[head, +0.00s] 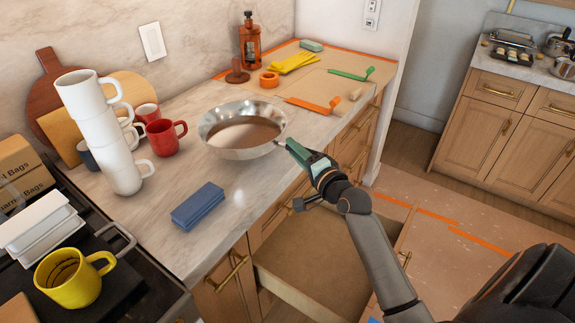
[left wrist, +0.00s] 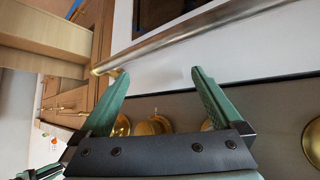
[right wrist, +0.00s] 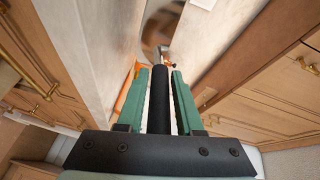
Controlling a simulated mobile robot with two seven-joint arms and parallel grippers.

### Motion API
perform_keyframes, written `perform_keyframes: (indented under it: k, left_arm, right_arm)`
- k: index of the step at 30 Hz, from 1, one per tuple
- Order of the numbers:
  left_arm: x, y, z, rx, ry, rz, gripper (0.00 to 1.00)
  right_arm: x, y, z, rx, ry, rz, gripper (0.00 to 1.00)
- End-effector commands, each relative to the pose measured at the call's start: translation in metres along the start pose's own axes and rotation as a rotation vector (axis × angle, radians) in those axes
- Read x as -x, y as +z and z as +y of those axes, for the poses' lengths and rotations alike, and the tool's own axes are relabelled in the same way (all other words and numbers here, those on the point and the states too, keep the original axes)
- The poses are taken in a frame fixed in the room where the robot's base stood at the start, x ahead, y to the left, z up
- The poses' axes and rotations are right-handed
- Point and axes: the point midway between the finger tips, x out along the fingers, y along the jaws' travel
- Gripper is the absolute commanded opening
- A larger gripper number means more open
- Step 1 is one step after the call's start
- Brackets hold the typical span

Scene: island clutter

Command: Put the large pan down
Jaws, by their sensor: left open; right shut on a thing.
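The large pan (head: 217,140) is a shiny metal pan over the marble counter, near its front edge. I cannot tell whether its base touches the counter. My right gripper (head: 300,155) is shut on the pan's handle at the counter's edge. In the right wrist view, the black handle (right wrist: 160,105) lies between the green fingers of the gripper (right wrist: 160,75), with part of the pan (right wrist: 152,38) beyond. My left gripper (left wrist: 158,75) is open and empty in the left wrist view, near a long metal bar handle (left wrist: 190,35). It does not show in the head view.
Stacked white mugs (head: 120,150), a red mug (head: 165,136) and a blue block (head: 197,206) stand left of the pan. A drawer (head: 320,270) stands open below. Bare marble (head: 245,185) shows in front of the pan.

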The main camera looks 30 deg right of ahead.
Motion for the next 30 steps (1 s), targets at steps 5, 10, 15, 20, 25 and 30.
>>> perform_keyframes:
  k: [5,10,15,20,25,30]
  left_arm:
    - [-0.001,0.002,0.000,0.000,0.000,-0.001,1.00]
    - [-0.002,0.003,0.000,0.000,0.000,-0.001,1.00]
    - [-0.004,0.005,0.000,0.000,0.000,-0.001,1.00]
    - [-0.004,0.005,0.000,0.000,0.000,-0.001,1.00]
    - [-0.004,0.006,0.000,0.000,0.000,-0.002,1.00]
    - [-0.005,0.007,0.000,0.000,0.000,-0.002,1.00]
  right_arm:
    - [-0.009,0.007,0.004,-0.003,-0.018,0.008,0.00]
    - [-0.018,0.018,0.015,-0.003,-0.016,0.005,0.00]
    - [-0.018,0.021,0.038,-0.001,-0.016,0.007,0.00]
    - [-0.019,0.022,0.042,-0.002,-0.018,0.008,0.00]
    - [-0.019,0.022,0.042,-0.003,-0.018,0.008,0.00]
    - [-0.018,0.025,0.049,0.000,-0.004,0.002,0.42]
